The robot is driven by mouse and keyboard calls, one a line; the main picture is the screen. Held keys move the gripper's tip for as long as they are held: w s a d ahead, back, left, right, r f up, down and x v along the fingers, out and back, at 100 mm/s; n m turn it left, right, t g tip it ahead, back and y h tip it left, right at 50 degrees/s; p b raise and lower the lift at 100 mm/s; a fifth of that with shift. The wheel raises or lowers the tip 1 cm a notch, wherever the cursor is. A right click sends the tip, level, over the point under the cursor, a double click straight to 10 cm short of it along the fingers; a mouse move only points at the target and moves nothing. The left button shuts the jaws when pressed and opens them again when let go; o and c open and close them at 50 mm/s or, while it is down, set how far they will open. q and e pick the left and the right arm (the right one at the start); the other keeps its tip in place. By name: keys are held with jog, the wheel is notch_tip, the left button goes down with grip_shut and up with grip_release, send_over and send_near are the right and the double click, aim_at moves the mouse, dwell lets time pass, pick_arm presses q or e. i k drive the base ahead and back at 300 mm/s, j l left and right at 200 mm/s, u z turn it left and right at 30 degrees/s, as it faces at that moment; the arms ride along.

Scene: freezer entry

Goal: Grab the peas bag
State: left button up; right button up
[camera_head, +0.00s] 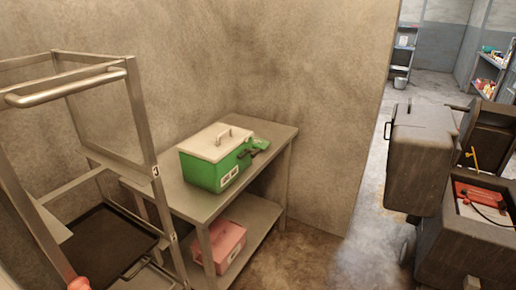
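A small flat green item (260,143), which looks like the peas bag, lies on the grey metal table (277,134) at the right of a green cooler box. Its label is too small to read, and the box partly hides it. The green cooler box (202,174) has a closed white lid with a handle on top. A dark latch or handle on its right side sits in front of the green item. Neither gripper can be made out.
A metal rack cart (148,118) with a dark tray (98,245) stands at the left, close to the table. A pink box (222,243) sits on the table's lower shelf. Dark grey bins (420,150) stand at the right. Floor (325,262) between table and bins is clear.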

aim_at(262, 144)
jog(key=i+l, duration=0.9)
jog(key=k+l+z, duration=0.05)
jog(key=l, duration=0.05)
